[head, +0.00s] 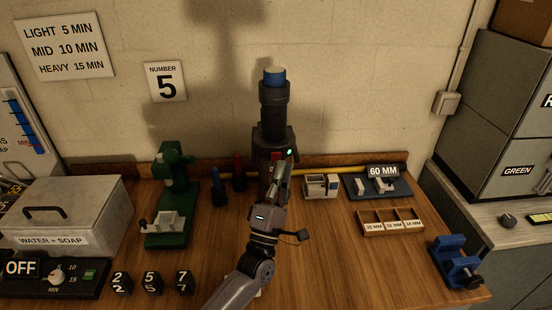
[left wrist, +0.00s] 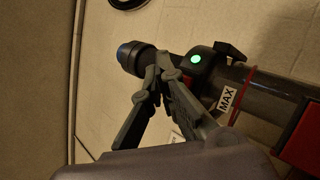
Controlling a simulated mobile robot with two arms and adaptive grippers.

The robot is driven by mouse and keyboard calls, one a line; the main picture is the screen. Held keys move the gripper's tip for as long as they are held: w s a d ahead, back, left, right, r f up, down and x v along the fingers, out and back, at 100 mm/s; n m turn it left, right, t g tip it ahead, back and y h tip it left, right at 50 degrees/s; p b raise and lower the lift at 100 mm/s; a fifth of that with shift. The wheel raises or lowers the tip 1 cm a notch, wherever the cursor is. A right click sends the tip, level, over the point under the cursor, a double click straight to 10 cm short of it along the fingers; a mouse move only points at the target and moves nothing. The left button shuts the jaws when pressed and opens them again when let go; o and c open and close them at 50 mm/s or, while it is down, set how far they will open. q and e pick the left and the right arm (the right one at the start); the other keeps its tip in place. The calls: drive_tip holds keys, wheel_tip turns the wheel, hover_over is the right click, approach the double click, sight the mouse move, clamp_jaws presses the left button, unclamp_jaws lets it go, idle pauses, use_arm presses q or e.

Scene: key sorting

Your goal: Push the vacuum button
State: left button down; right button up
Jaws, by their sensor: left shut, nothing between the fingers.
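The vacuum (head: 273,103) is a dark upright cylinder with a blue top at the back of the bench. A lit green dot (head: 290,152) and a red part (head: 276,155) show on its body. In the left wrist view the vacuum (left wrist: 262,92) lies across the picture with a MAX label, and the green dot (left wrist: 196,59) is clear. My left gripper (head: 286,165) is shut and empty, its tips at the vacuum's body; the wrist view shows the tips (left wrist: 164,66) just beside the green dot. I cannot tell whether they touch. My right gripper is not in view.
A green press (head: 173,205) and a WATER + SOAP box (head: 70,215) stand left. Number blocks (head: 150,283) lie in front. Right are a 60 MM stand (head: 383,184), a wooden tray (head: 390,211) and a blue vise (head: 455,260). The front right bench is clear.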

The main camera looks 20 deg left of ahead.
use_arm(q)
drive_tip(key=shift+w, duration=0.1)
drive_tip(key=shift+w+a, duration=0.25)
drive_tip(key=shift+w, duration=0.05)
drive_tip(key=shift+w+a+b, duration=0.15)
drive_tip(key=shift+w+b, duration=0.25)
drive_tip(key=shift+b, duration=0.2)
idle(0.4)
drive_tip(key=shift+s+d, duration=0.35)
drive_tip(key=shift+s, duration=0.5)
drive_tip(key=shift+p, duration=0.3)
drive_tip(key=s+d+p, duration=0.1)
drive_tip(key=s+d, duration=0.1)
drive_tip(key=s, duration=0.3)
drive_tip(key=shift+s+d+p, duration=0.2)
drive_tip(key=shift+d+p, duration=0.1)
drive_tip(key=shift+d, duration=0.05)
